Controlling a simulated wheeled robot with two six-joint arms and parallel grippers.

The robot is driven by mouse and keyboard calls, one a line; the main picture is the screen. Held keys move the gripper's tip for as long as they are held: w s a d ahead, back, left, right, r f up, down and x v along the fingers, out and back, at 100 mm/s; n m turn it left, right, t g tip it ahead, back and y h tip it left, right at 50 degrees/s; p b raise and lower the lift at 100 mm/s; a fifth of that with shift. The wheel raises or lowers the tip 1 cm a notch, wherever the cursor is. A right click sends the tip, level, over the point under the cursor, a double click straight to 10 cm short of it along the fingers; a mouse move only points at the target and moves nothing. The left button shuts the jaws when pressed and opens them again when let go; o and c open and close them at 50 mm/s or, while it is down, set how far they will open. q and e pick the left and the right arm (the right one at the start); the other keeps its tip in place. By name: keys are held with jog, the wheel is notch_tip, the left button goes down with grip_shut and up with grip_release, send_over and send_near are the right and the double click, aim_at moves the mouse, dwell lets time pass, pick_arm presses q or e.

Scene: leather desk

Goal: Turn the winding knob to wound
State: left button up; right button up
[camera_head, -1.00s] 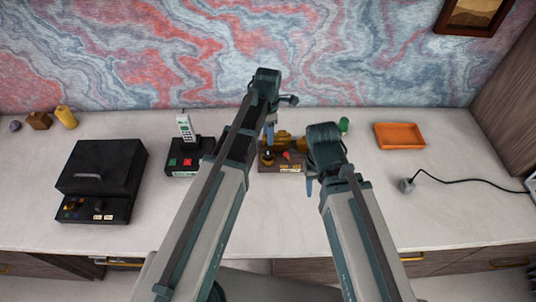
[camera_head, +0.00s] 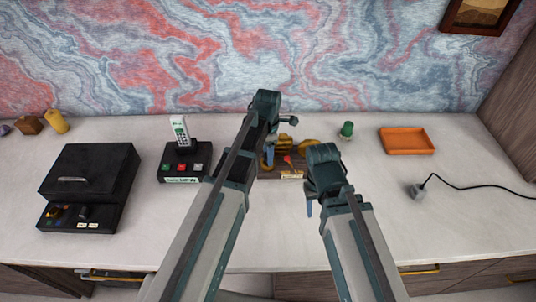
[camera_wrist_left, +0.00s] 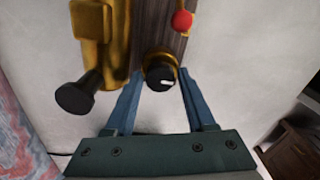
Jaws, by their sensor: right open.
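A brass mechanism on a dark wooden base (camera_head: 292,175) stands at the back middle of the desk, partly hidden by my arms in the head view. In the left wrist view, a round black knob (camera_wrist_left: 160,72) with a white mark sits at the end of the wooden base (camera_wrist_left: 157,25). My left gripper (camera_wrist_left: 160,88) is open, one blue finger on each side of this knob; contact is unclear. It also shows over the device in the head view (camera_head: 269,158). My right gripper (camera_head: 309,205) is open and empty, in front of the device.
A black knob on a brass shaft (camera_wrist_left: 78,95) and a red ball (camera_wrist_left: 182,20) are near my left fingers. A black box (camera_head: 90,180), phone dock (camera_head: 183,170), green object (camera_head: 347,129), orange tray (camera_head: 407,141) and cable plug (camera_head: 417,191) surround bare desk.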

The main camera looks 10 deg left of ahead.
pick_arm(q)
grip_shut()
